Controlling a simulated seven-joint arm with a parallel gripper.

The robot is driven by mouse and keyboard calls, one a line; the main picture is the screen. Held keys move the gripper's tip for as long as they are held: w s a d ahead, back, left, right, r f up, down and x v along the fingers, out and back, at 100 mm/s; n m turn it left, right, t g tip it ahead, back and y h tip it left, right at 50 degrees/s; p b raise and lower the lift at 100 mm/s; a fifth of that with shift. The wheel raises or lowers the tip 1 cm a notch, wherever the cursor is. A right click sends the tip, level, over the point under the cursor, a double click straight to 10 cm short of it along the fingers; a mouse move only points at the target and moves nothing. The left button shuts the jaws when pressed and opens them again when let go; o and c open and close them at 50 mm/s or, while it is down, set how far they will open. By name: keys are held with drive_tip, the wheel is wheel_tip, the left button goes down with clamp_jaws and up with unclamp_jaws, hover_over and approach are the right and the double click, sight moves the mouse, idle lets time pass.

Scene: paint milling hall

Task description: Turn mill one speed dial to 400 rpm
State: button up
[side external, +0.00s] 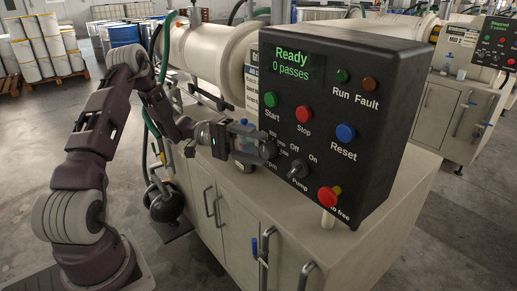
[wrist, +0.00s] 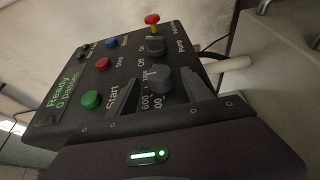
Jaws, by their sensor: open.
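The mill's black control box (side external: 340,120) has a green display reading "Ready, 0 passes". The grey speed dial (wrist: 160,79) shows in the wrist view, with "600" and part of another number visible beside it; I cannot read its pointer setting. My gripper (side external: 268,146) is close to the lower left of the panel and hides the dial in the side view. In the wrist view, the fingers of my open gripper (wrist: 158,92) are on either side of the dial. I cannot tell whether they touch it.
Close by are the pump switch (side external: 297,170), green start button (side external: 270,99), red stop button (side external: 304,114), blue reset button (side external: 346,133) and red emergency knob (side external: 328,196). The box stands on a beige cabinet (side external: 235,215). A second panel (side external: 496,42) is at far right.

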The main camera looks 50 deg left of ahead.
drive_tip(key=shift+w+d, duration=0.15)
drive_tip(key=shift+d, duration=0.25)
drive_tip(key=shift+c, duration=0.5)
clamp_jaws()
